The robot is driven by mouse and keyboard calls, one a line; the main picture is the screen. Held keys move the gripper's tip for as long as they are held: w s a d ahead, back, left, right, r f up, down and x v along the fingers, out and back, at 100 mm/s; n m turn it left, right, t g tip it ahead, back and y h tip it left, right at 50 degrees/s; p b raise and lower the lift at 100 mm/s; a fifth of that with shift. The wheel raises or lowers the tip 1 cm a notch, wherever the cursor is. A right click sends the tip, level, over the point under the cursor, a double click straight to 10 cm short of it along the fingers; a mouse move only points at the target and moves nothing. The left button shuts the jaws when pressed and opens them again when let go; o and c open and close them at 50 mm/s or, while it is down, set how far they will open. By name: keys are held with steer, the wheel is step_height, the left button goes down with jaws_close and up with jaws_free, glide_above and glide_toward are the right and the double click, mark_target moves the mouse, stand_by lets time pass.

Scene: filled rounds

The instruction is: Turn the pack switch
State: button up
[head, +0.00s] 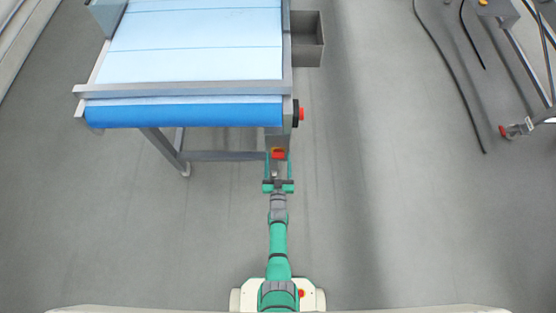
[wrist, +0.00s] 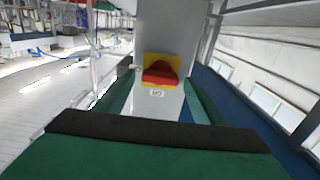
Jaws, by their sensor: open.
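The pack switch is a red knob on a yellow plate (wrist: 160,74), fixed to the face of a grey box with a small white label under the knob. The red knob also shows in the head view (head: 279,155), below the conveyor's front right corner. My gripper (head: 278,160) is open and empty. Its green fingers (wrist: 160,88) point at the switch, one to the left and one to the right of it in the wrist view. I cannot tell how far the fingertips are from the knob, but no finger visibly touches it.
The conveyor (head: 190,88) with a pale belt and blue front roller stands ahead. A red button (head: 301,114) sits at its right end, and a grey bin (head: 308,40) hangs on its right side. A metal stand (head: 520,128) is at far right. The floor between is clear.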

steer(key=c, duration=1)
steer(key=shift+c, duration=0.2)
steer(key=shift+n, duration=0.4)
steer(key=shift+a+n, duration=0.2)
steer(key=shift+n, duration=2.2)
steer(key=o, duration=1)
steer(key=shift+o, duration=0.2)
